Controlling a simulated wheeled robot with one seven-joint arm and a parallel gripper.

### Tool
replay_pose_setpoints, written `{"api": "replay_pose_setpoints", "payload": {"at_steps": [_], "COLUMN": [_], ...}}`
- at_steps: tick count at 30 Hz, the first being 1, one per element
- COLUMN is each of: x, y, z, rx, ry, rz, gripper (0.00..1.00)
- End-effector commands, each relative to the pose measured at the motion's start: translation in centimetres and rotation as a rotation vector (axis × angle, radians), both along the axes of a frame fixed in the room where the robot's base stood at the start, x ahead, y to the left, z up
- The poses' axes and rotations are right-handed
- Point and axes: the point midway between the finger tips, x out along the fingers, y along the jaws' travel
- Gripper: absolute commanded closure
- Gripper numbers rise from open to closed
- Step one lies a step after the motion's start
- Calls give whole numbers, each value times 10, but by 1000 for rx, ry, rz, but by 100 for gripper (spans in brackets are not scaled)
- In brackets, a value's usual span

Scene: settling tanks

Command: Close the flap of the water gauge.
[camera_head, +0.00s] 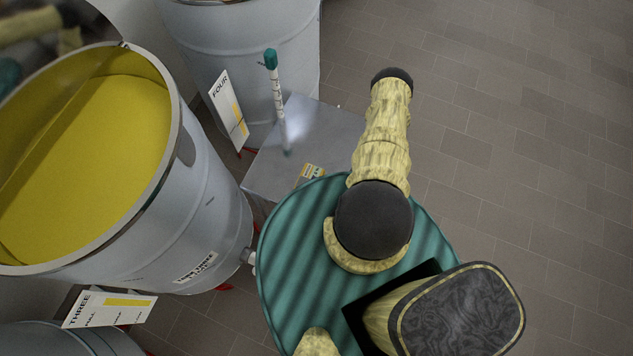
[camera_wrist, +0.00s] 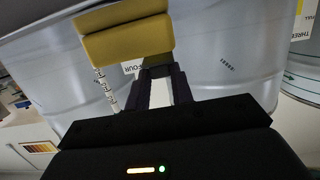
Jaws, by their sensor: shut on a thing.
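In the wrist view a marked stick (camera_wrist: 107,90) shows below a yellow block (camera_wrist: 128,42). My gripper (camera_wrist: 160,72) is shut, its dark fingertips at the lower right edge of this block, which it appears to hold. The block hides what is behind it. I cannot make out a flap. My gripper does not show in the head view.
A large grey tank holding yellow liquid (camera_head: 188,225) stands at left, another tank (camera_head: 270,55) behind. Cards marked FOUR (camera_head: 228,110) and THREE (camera_head: 110,310) are beside them. Tiled floor (camera_head: 530,130) at right is clear.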

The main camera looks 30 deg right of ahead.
Motion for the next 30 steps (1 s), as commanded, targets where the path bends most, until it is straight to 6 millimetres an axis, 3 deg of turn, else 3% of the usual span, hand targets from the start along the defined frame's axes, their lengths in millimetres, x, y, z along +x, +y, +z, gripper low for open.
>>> {"api": "replay_pose_setpoints", "payload": {"at_steps": [16,17,20,30], "x": [-1,-1,-1,-1], "y": [-1,-1,-1,-1], "z": [-4,-4,-4,-3], "rx": [20,20,21,23], "ry": [-25,-25,-26,-27], "rz": [1,1,1,1], "gripper": [100,73,55,55]}}
